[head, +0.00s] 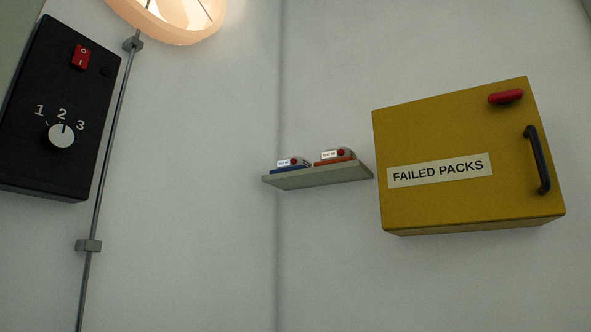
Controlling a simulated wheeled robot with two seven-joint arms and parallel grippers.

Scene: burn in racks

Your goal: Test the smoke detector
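No thing in the head view is clearly a smoke detector. Two small grey devices, each with a small white label and a red button, sit side by side on a grey wall shelf (318,179). The left device (291,164) has a blue base and the right device (336,156) an orange-red base. Their labels are too small to read surely. A round, glowing, cream-rimmed fixture (172,26) is cut off by the top edge; it looks like a lamp. Neither of my grippers is in view.
A black panel (45,165) at left has a red rocker switch (81,57) and a white knob (61,135) pointing at 2. A metal conduit (104,185) runs beside it. A shut yellow "FAILED PACKS" box (440,205) with a black handle (537,160) and red piece (505,96) hangs right.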

